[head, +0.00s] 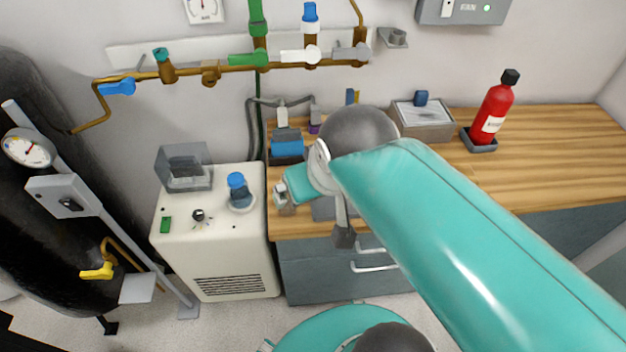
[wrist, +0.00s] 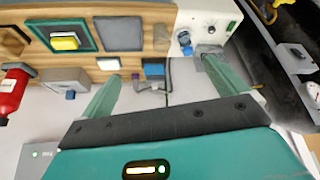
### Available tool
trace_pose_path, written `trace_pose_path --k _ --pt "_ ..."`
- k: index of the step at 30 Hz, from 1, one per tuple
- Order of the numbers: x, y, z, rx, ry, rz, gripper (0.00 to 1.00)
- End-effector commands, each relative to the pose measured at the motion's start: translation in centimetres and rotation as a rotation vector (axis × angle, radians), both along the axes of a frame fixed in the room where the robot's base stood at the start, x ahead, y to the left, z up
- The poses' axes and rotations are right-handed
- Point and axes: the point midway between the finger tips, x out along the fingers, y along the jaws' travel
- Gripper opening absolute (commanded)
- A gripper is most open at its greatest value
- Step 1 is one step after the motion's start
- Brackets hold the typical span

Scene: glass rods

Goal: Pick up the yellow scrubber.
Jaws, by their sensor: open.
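The yellow scrubber (wrist: 65,41) shows in the wrist view as a small yellow block. It lies in a dark green square tray (wrist: 37,28) on the wooden bench, at the upper left of that view. My gripper (wrist: 160,66) is open, its two green fingers spread wide with nothing between them. The scrubber is apart from the fingers, off to the left of them in the wrist view. In the head view my arm covers the middle of the bench, and I cannot see the scrubber there.
Pipes and valves run along the wall.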

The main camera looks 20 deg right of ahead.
Motion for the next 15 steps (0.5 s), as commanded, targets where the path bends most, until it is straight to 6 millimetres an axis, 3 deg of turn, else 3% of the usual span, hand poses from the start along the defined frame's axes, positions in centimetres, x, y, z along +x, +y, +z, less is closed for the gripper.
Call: trace_pose_path --k 2,7,15 --pt "0.01 -0.01 0.02 0.0 0.0 0.0 0.98" --pt "0.03 -0.02 0.03 -0.001 0.0 0.0 0.71" --pt "0.85 -0.81 -0.01 -0.009 0.022 -0.065 0.71"
